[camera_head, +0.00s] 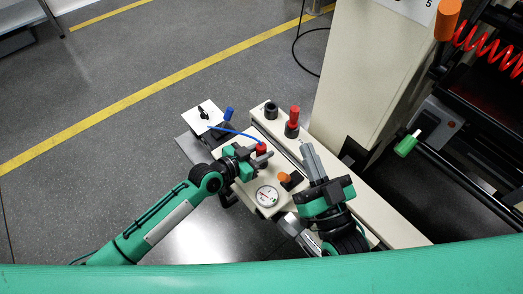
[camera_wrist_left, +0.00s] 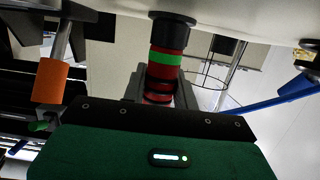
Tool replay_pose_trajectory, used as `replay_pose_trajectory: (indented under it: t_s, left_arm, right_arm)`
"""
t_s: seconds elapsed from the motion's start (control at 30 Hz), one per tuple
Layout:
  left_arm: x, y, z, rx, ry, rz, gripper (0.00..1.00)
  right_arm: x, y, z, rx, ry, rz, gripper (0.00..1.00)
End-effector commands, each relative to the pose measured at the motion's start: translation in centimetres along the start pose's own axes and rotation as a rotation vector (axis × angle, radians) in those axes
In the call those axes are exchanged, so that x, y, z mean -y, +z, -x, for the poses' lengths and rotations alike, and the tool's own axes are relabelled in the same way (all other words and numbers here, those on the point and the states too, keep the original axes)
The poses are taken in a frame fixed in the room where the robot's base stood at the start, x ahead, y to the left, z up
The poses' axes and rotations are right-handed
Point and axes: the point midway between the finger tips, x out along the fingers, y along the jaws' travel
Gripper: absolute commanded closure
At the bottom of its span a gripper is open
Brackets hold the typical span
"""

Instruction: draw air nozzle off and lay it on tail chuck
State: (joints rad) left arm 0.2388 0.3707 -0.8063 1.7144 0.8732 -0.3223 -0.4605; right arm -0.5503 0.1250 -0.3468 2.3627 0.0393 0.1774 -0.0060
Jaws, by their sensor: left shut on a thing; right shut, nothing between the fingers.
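My left gripper (camera_head: 263,157) is shut on a banded cylinder. In the left wrist view this banded cylinder (camera_wrist_left: 167,62) is red with a green band and a black end, between the fingers. In the head view its red top (camera_head: 261,148) shows at the fingertips, over the cream machine bed. I cannot tell for sure that it is the air nozzle, nor whether it still touches a seat. My right gripper (camera_head: 304,150) is shut and empty, just right of it. I cannot tell which part is the tail chuck; a red cylinder on a black base (camera_head: 293,121) stands behind.
A blue hose (camera_head: 236,132) runs close to the left gripper. A black ring (camera_head: 271,109), a gauge (camera_head: 267,196), an orange cap (camera_head: 284,177) and a white plate with a black knob (camera_head: 203,114) are near. A cream column (camera_head: 365,75) stands at right. Floor at left is clear.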

Motion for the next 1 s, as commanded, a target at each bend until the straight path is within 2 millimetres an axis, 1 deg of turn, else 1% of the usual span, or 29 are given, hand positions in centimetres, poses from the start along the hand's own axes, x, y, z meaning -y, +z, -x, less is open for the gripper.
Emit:
replay_pose_trajectory:
  t_s: [0.47,0.7,0.73,0.77,0.8,1.0]
  left_arm:
    - [0.0,-0.1,0.0,-0.001,0.0,0.0,0.94]
    - [0.0,-0.4,0.1,-0.002,0.0,0.0,0.94]
    - [0.0,-0.4,0.1,-0.002,0.0,0.0,0.94]
    - [0.0,-0.4,0.1,-0.002,0.0,0.0,0.98]
    - [0.0,-0.5,0.1,-0.002,0.0,0.0,1.0]
    - [0.0,-0.6,0.1,-0.001,0.0,0.0,1.0]
  right_arm:
    - [0.0,0.0,0.0,0.007,0.0,-0.001,1.0]
    - [0.1,0.7,0.1,0.045,0.0,-0.007,1.0]
    - [0.2,0.7,0.1,0.049,0.0,-0.008,1.0]
    - [0.2,0.8,0.1,0.053,0.0,-0.009,1.0]
    - [0.2,0.9,0.2,0.059,0.001,-0.01,1.0]
    - [0.3,1.6,0.5,0.094,0.001,-0.015,1.0]
